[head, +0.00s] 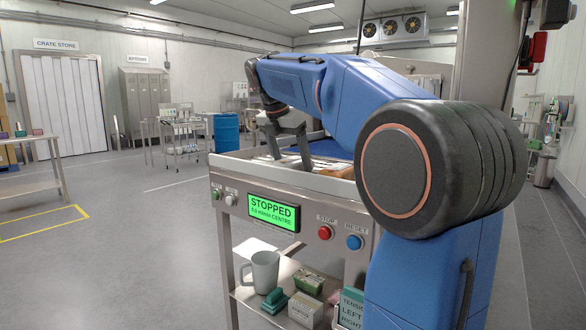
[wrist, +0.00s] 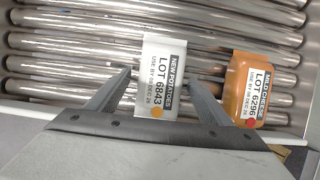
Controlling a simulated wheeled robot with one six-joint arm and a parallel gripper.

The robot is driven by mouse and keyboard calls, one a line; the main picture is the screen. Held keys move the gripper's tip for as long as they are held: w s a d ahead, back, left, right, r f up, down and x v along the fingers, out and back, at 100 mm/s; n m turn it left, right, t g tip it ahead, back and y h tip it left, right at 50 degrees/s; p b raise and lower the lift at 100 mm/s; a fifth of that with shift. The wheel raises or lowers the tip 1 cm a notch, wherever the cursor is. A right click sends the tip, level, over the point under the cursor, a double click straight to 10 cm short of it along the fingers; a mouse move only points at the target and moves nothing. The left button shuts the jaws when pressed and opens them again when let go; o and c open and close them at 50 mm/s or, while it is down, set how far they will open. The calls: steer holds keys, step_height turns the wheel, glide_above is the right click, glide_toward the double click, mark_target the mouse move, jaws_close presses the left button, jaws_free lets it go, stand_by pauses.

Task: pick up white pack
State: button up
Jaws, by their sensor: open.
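The white pack (wrist: 161,62) lies on the metal rollers in the wrist view. Its label reads NEW POTATOES, LOT 6843, with an orange dot at its lower end. My gripper (wrist: 158,78) is open, with one finger on each side of the pack's lower part in the picture. Gaps show between the fingers and the pack; I cannot tell how far the fingertips are above the rollers. In the head view my gripper (head: 290,160) points down over the roller bed, and I cannot make out the white pack there.
An orange pack (wrist: 247,90) marked MILD CHEESE, LOT 6296, lies just right of my right finger. The rollers (wrist: 70,67) left of the white pack are bare. A control panel (head: 273,212) reading STOPPED fronts the conveyor. A mug (head: 265,272) stands on the shelf below.

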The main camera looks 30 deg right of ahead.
mark_target(291, 159)
steer(key=c, duration=1.5)
steer(key=shift+o, duration=0.4)
step_height(291, 159, up, 10)
